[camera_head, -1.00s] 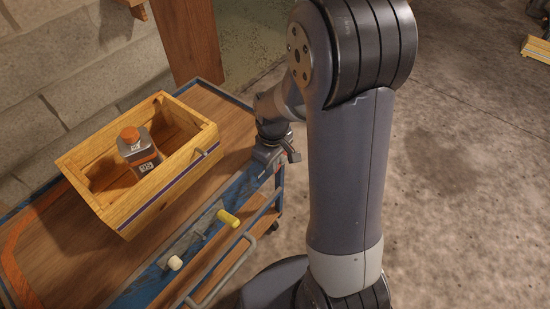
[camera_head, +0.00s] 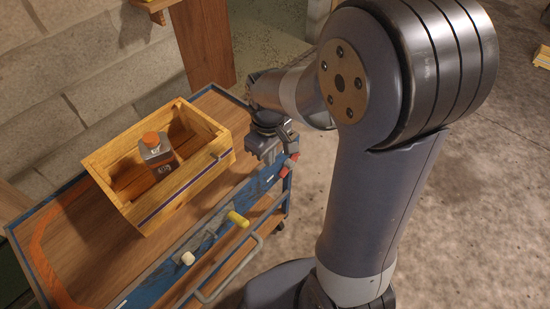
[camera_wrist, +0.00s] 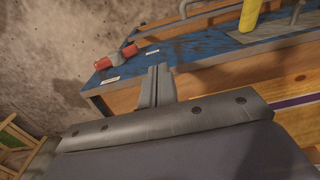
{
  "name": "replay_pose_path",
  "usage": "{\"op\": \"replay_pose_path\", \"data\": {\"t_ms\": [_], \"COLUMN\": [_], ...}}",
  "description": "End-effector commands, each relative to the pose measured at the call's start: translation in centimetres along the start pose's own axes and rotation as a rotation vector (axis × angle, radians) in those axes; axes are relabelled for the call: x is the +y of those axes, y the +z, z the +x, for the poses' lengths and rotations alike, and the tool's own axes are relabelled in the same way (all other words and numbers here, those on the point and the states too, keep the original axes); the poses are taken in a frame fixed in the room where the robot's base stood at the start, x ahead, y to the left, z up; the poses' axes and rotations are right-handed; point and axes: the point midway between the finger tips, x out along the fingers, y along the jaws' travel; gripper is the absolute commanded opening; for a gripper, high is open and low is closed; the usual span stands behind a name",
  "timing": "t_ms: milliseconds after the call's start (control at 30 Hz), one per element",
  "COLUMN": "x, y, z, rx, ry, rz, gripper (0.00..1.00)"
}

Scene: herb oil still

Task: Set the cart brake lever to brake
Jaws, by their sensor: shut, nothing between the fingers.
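The cart (camera_head: 95,255) has a wooden top and a worn blue edge strip (camera_wrist: 190,50). A red-ended fitting (camera_head: 290,165) sits at the strip's far right corner; in the wrist view it shows as red pieces (camera_wrist: 105,62) beside white labels. A yellow handle (camera_head: 237,218) stands on a grey mount farther along the strip; it also shows in the wrist view (camera_wrist: 250,14). I cannot tell from their labels which is the brake lever. My gripper (camera_head: 288,146) is over the far right corner, close to the red fitting. Its fingers (camera_wrist: 157,84) are shut and empty.
A wooden crate (camera_head: 150,212) with an orange-capped bottle (camera_head: 156,152) stands on the cart. A white knob (camera_head: 187,258) and a grey push rail (camera_head: 232,270) are along the near side. A wooden post (camera_head: 205,45) rises behind. Concrete floor to the right is open.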

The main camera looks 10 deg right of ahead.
Motion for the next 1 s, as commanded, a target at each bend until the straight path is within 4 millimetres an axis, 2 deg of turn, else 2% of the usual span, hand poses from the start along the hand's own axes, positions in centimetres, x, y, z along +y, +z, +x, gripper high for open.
{"op": "replay_pose_path", "data": {"t_ms": [33, 200, 667, 767, 1000], "x": [-0.2, -0.6, -0.5, -0.1, 1.2], "y": [0.0, 0.0, 0.0, 0.0, 0.0], "z": [-0.7, -1.4, -1.4, -1.5, -1.8], "rx": [0.001, 0.0, -0.001, -0.002, 0.001], "ry": [0.001, 0.0, -0.003, -0.008, -0.03], "rz": [-0.001, -0.001, -0.036, -0.112, -0.428], "gripper": [0.0, 0.0, 0.0, 0.0, 0.0]}}
